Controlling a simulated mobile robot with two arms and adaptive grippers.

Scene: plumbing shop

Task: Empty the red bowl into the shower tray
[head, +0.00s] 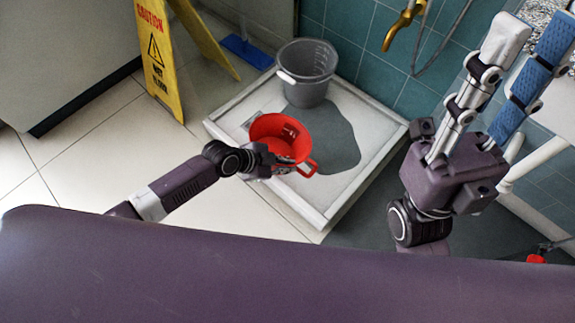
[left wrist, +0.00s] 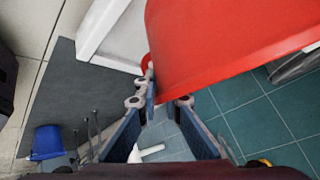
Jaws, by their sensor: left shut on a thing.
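The red bowl (head: 262,126) is held above the shower tray (head: 228,128), and its inside faces up toward the head camera. Something small and dark red shows inside it, too small to name. I cannot tell how far the bowl tilts. My left gripper (head: 270,165) is shut on the bowl's near side. In the left wrist view the red bowl (left wrist: 225,50) fills the upper right, by the left fingertips (left wrist: 167,92). The pale tray has a dark wet-looking patch on its floor. My right gripper (head: 536,42) is open and empty at the upper right.
A grey bucket (head: 306,88) stands in the back of the tray. A yellow caution sign (head: 160,60) and a blue-headed broom (head: 247,50) are at the upper left. A brass tap (head: 400,25) is on the teal wall. Tiled floor at left is clear.

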